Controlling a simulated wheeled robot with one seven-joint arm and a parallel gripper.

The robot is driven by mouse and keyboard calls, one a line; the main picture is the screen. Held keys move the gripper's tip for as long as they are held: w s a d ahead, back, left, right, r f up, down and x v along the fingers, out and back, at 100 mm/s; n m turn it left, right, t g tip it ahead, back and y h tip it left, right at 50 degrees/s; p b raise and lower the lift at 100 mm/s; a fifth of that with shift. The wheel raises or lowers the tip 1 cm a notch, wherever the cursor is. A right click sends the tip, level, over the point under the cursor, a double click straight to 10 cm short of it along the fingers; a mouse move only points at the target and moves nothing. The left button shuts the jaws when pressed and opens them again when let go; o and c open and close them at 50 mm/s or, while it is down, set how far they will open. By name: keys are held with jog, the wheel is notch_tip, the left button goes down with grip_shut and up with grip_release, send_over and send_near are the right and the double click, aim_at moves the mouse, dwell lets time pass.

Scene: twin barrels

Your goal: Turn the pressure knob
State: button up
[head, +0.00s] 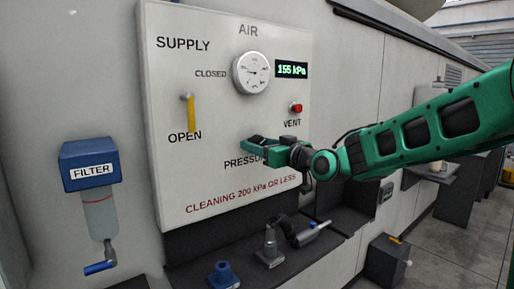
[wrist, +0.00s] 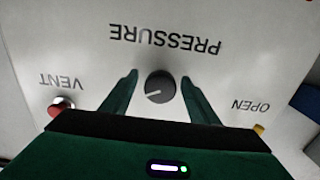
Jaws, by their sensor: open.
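The pressure knob (wrist: 160,87) is a dark round knob with a pale pointer line, on the white panel (head: 225,60) beside the word PRESSURE. In the wrist view it sits between the two fingers of my open gripper (wrist: 160,84), with a gap visible on each side. Whether the fingers reach the knob's depth is hard to tell. In the head view my green gripper (head: 250,146) is at the panel's lower middle and hides the knob. The round gauge (head: 251,72) is above it, and the green display (head: 291,70) reads 155 kPa.
A red vent button (head: 296,108) is right of and above my gripper. A yellow supply handle (head: 190,113) points down to OPEN at left. A blue filter (head: 90,165) hangs further left. A dark shelf (head: 300,255) with several fittings lies below the panel.

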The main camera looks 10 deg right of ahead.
jog(key=shift+w+a, duration=0.2)
jog(key=shift+w, duration=0.1)
jog(key=shift+c, duration=0.6)
jog(key=c, duration=0.9)
jog(key=o, duration=1)
jog(key=shift+s+d, duration=0.1)
jog(key=v, duration=1)
jog(key=shift+s+d, duration=0.15)
jog(key=shift+d, duration=0.05)
